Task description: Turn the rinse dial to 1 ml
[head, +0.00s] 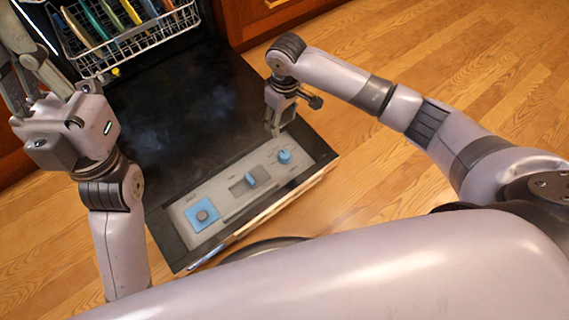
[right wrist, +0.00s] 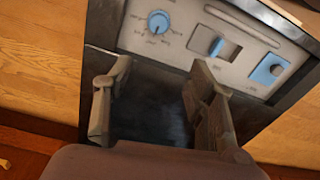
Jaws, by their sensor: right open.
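The rinse dial appears to be the round blue knob (head: 284,156) at the right end of the grey control panel (head: 219,220) on the lowered dishwasher door. In the right wrist view the round dial (right wrist: 158,22) has printed marks around it, too small to read. My right gripper (head: 275,130) is just behind the dial, pointing down over the dark door. In the right wrist view my right gripper (right wrist: 160,85) is open with nothing between its fingers, and the dial lies beyond the fingertips, apart from them. My left gripper (head: 25,70) is at the upper left, its fingers partly cut off.
The panel also has a blue slider (head: 250,178) in a recess and a square blue part with a round grey button (head: 203,215). A dish rack (head: 125,30) with several coloured plates stands behind the door. Wood floor (head: 440,70) is clear to the right.

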